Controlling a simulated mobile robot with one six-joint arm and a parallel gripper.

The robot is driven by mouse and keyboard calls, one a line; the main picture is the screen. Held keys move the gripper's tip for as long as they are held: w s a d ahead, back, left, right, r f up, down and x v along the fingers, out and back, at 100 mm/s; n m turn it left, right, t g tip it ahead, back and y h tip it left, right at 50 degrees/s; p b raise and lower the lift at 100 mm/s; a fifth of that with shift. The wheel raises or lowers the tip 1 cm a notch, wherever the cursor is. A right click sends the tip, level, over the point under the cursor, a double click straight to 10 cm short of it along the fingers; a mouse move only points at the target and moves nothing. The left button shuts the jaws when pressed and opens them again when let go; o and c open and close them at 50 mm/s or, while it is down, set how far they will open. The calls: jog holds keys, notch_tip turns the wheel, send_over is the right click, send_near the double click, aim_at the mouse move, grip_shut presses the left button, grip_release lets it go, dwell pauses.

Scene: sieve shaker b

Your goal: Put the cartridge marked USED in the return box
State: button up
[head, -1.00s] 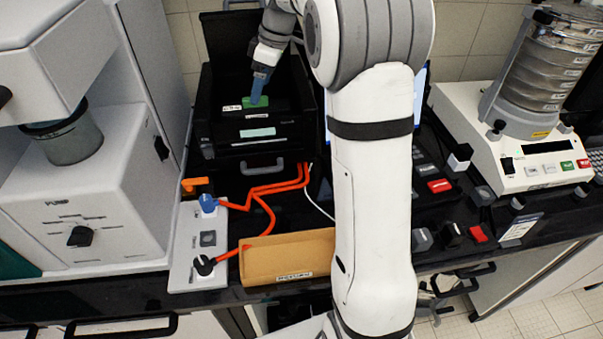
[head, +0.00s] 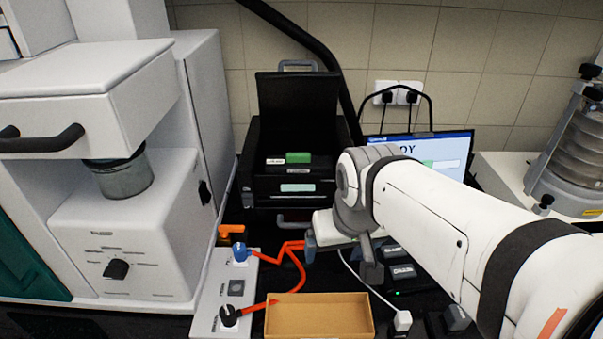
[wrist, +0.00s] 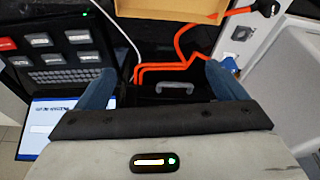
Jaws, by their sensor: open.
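A green block (head: 298,157) sits in the open black machine (head: 262,187), beside a small white label; I cannot read USED on either. The tan open-topped box (head: 318,318) stands at the front of the bench; its printed label is not readable now. It also shows at the top of the wrist view (wrist: 170,8). My gripper (head: 312,245) is in front of the black machine, to the right of its drawer handle, partly hidden by my arm. In the wrist view my gripper (wrist: 160,85) has its blue fingers wide apart with nothing held between them.
Orange cables (head: 290,270) run from a white switch panel (head: 225,300) between machine and box. A monitor (head: 430,155) stands behind my arm. A white cable crosses near the box.

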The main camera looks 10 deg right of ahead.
jog(key=w+r+b, duration=0.1)
jog(key=w+r, duration=0.2)
jog(key=w, duration=0.7)
jog(key=w+r+b, duration=0.1)
jog(key=w+r, duration=0.1)
jog(key=w, duration=0.7)
jog(key=m+y+b, duration=0.1)
jog(key=b, duration=0.1)
send_near(299, 154)
jog(key=p+x, duration=0.1)
jog(key=x, duration=0.7)
jog(key=shift+f, duration=0.25)
jog(key=shift+c, duration=0.3)
jog(key=shift+w+r, duration=0.1)
jog(key=shift+r, duration=0.05)
jog(key=c, duration=1.9)
